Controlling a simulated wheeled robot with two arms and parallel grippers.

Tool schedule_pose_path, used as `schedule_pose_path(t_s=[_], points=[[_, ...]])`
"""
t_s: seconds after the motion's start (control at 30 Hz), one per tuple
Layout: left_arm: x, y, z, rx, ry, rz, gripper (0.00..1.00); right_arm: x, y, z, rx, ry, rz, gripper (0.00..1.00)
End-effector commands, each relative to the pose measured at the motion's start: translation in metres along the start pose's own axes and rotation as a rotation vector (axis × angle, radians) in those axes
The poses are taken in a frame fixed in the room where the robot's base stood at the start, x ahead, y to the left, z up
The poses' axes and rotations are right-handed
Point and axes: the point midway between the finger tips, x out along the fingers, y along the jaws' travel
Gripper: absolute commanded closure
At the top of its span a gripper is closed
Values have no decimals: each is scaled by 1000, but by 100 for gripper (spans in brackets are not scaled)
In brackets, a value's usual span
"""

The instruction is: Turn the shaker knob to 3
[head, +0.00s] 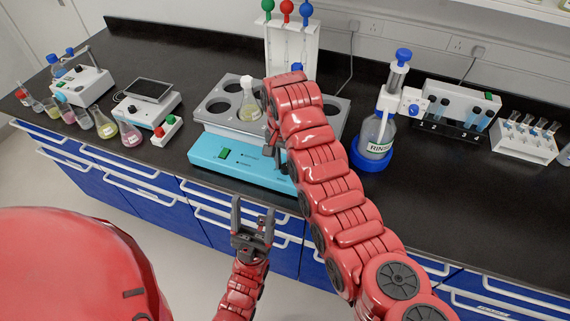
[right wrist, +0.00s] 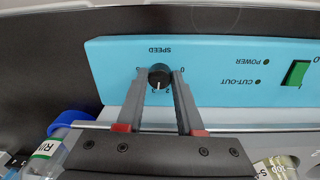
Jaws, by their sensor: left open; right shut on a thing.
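The shaker (head: 215,150) stands at the bench's front edge with a light blue panel. In the right wrist view its panel (right wrist: 220,65) appears upside down. The black speed knob (right wrist: 158,72) has a white mark pointing downward in that picture. Small digits sit around it, partly covered by the fingers. My right gripper (right wrist: 158,84) is shut on the knob, one finger on each side. In the head view my right arm hides the knob. My left gripper (head: 253,210) is open and empty, in front of the blue drawers, below the shaker.
A flask (head: 249,106) stands in the shaker's grey tray (head: 213,117). The rinse bottle (head: 376,137) in its blue base is to the right. A balance (head: 148,100) and several flasks are to the left. A stand with coloured pipettes (head: 285,50) is behind.

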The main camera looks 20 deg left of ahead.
Motion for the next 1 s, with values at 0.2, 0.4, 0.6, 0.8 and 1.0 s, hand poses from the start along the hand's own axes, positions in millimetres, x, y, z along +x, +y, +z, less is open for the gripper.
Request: schedule_pose_path(t_s=[0.2,0.4,0.6,0.8,1.0], points=[[-4,0,1,0,0,0,30,2,0,0,126,-7,3,100],[-5,0,1,0,0,0,30,1,0,0,193,-10,3,100],[-5,0,1,0,0,0,30,1,0,0,219,-12,3,100],[-5,0,1,0,0,0,30,1,0,0,222,-12,2,100],[-5,0,1,0,0,0,30,1,0,0,221,-12,2,58]])
